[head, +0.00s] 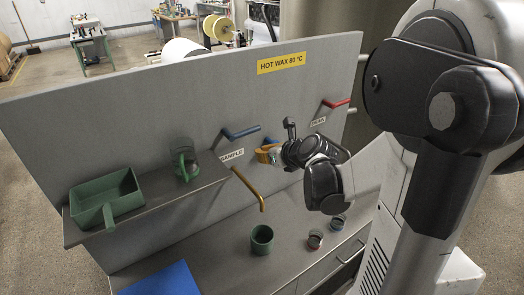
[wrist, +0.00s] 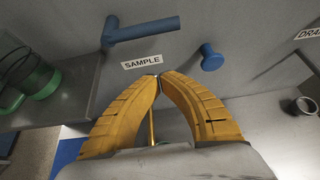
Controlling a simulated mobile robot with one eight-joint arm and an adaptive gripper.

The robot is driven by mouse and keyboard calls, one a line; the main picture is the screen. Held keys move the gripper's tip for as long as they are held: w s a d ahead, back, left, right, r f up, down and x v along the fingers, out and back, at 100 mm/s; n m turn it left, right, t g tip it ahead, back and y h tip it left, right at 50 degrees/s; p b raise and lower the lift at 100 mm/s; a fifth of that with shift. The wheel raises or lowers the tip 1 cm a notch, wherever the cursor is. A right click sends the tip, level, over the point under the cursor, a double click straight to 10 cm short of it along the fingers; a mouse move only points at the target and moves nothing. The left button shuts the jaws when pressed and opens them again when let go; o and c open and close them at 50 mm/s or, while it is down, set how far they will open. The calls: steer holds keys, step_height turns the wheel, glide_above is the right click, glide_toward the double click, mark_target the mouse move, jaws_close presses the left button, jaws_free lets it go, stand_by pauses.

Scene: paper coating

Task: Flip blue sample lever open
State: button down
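The blue sample lever (head: 240,132) sticks out from the grey panel above the SAMPLE label (head: 232,155), lying roughly sideways. In the wrist view the lever (wrist: 145,31) is above the SAMPLE label (wrist: 142,61). My gripper (head: 262,154) is in front of the panel, to the right of and below the lever. In the wrist view my gripper's yellow fingers (wrist: 158,77) meet at the tips with nothing seen between them. The tips appear just below the label, apart from the lever. A brass spout (head: 250,188) hangs below the label, with a green cup (head: 262,240) beneath it.
A blue knob (wrist: 211,57) sits right of the label. A red lever (head: 335,103) is farther right, by the DRAIN label (head: 318,121). A shelf at left holds a green tray (head: 108,200) and green mug (head: 185,160). Small cups (head: 315,240) stand on the counter.

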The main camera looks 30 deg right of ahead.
steer(key=w, duration=0.6)
steer(key=shift+a+r, duration=0.15)
steer(key=shift+r, duration=0.3)
